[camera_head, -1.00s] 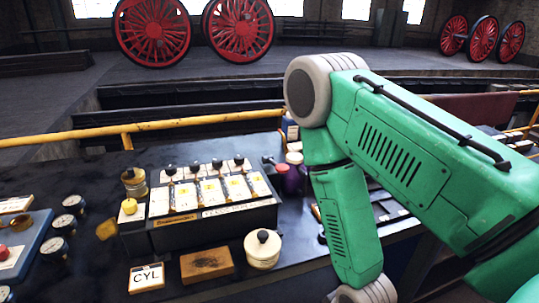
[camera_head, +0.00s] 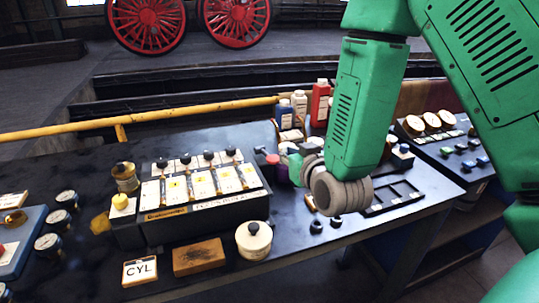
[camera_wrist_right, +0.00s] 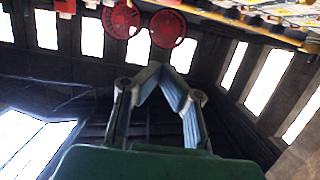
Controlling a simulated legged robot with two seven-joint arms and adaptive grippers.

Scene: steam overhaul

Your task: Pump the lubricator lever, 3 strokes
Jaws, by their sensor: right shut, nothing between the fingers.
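The lubricator (camera_head: 205,213) is a dark box with several white and yellow panels and black knobs on top, standing on the bench at centre left. At its right end is a small red-tipped part (camera_head: 271,159) that looks like the lever; its lower part is hard to make out. My right gripper (camera_head: 288,152) is just right of that red tip, partly hidden by my own wrist; I cannot tell if they touch. In the right wrist view its fingers (camera_wrist_right: 158,72) meet at the tips, with nothing between them. My left gripper is not in view.
A white lidded pot (camera_head: 254,241), a wooden block (camera_head: 199,257) and a CYL card (camera_head: 140,271) lie in front of the lubricator. Bottles (camera_head: 299,102) stand behind my wrist. Gauges (camera_head: 68,199) are at left. A yellow rail (camera_head: 60,133) runs behind the bench.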

